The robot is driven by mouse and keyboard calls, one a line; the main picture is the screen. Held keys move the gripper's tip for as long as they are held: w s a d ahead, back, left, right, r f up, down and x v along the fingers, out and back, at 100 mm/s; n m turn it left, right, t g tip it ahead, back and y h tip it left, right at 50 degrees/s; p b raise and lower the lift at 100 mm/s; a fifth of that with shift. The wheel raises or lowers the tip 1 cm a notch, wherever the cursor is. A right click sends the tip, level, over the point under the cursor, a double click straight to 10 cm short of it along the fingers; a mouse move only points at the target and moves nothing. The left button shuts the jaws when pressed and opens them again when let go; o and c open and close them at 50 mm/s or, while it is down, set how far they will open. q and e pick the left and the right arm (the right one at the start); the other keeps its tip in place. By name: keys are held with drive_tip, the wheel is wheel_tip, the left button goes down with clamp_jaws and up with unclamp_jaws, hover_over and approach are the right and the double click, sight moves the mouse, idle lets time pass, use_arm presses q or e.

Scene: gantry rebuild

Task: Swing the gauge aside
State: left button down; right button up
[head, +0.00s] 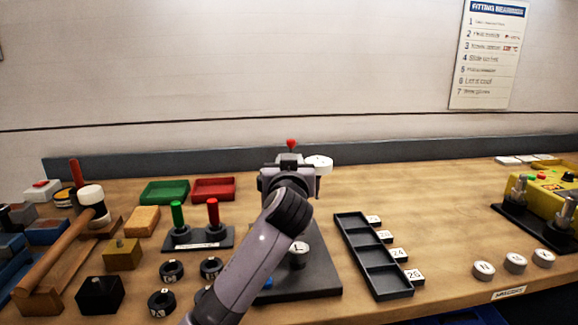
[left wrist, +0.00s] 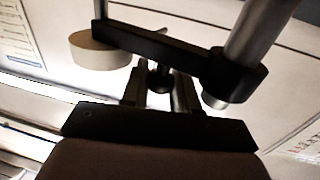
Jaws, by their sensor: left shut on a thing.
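The gauge shows in the left wrist view as a black swing bar (left wrist: 175,52) with a pale round dial body (left wrist: 98,50) at one end and a silver post (left wrist: 250,45) at the other. In the head view its white round dial (head: 320,163) shows just right of my wrist, with a red knob (head: 291,143) above. My left gripper (left wrist: 160,84) is shut on a small dark knob (left wrist: 158,76) under the bar. In the head view my arm hides the fingers and most of the gauge. My right gripper is not in view.
A dark base plate (head: 310,284) with a round piece marked L (head: 298,256) lies below my arm. Left stand a rack with green and red handles (head: 197,240) and a mallet (head: 55,255). Right is a black compartment tray (head: 366,250).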

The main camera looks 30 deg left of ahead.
use_arm(q)
drive_tip(key=shift+a, duration=0.1)
drive_tip(key=c, duration=1.2)
unclamp_jaws()
drive_tip(key=shift+s+d, duration=0.35)
drive_tip(key=shift+s, duration=0.1)
drive_tip(key=b+v, duration=0.1)
drive_tip(key=v, duration=0.5)
